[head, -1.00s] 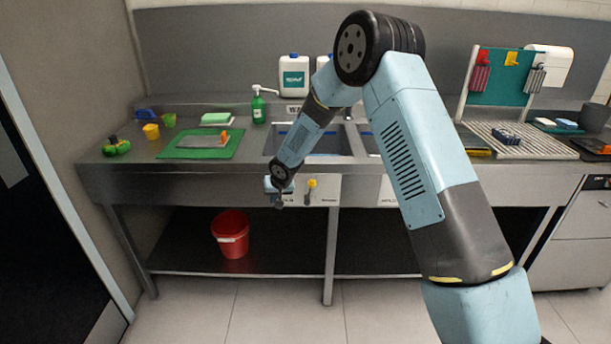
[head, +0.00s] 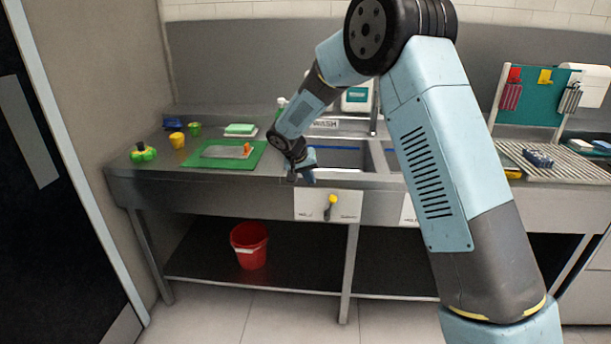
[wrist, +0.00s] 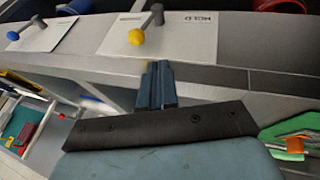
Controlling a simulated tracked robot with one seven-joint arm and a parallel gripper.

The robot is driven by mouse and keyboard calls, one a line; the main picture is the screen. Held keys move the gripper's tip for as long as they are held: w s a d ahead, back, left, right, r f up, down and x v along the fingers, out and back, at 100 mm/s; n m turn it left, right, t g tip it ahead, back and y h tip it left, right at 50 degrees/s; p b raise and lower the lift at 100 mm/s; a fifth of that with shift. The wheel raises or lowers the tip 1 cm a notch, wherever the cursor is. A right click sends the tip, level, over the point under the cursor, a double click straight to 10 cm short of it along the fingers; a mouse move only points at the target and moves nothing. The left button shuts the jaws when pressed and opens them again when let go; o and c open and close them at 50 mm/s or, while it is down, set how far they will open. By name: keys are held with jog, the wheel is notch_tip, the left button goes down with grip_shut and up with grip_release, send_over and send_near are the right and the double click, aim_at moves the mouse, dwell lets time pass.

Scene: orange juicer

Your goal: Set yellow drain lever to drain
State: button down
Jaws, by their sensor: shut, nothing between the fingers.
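The yellow drain lever (head: 332,201) is on a white plate (head: 347,212) on the front of the sink counter. Its yellow knob is up, with a grey stem below, leaning slightly right. My gripper (head: 301,178) is shut and empty, at the counter's front edge, above and left of the lever, apart from it. In the wrist view my closed fingers (wrist: 156,86) point toward the plate (wrist: 185,38), and the yellow knob (wrist: 136,37) is just beyond their tips.
A second plate with a blue-knobbed lever (wrist: 12,35) is beside it. A red bucket (head: 249,246) stands on the lower shelf. A green board (head: 225,158) lies on the counter, left of the sink (head: 345,159). The space in front of the plate is clear.

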send_near(330, 208)
jog(key=w+a, duration=0.2)
jog(key=shift+w+r, duration=0.25)
jog(key=shift+w, duration=0.05)
jog(key=shift+w+d+f, duration=0.1)
jog(key=shift+d+f, duration=0.2)
jog(key=shift+d, duration=0.2)
jog(key=shift+d+f, duration=0.25)
jog(key=shift+d, duration=0.25)
jog(key=shift+w+d+f, duration=0.1)
jog(key=shift+d+f, duration=0.3)
jog(key=shift+d, duration=0.2)
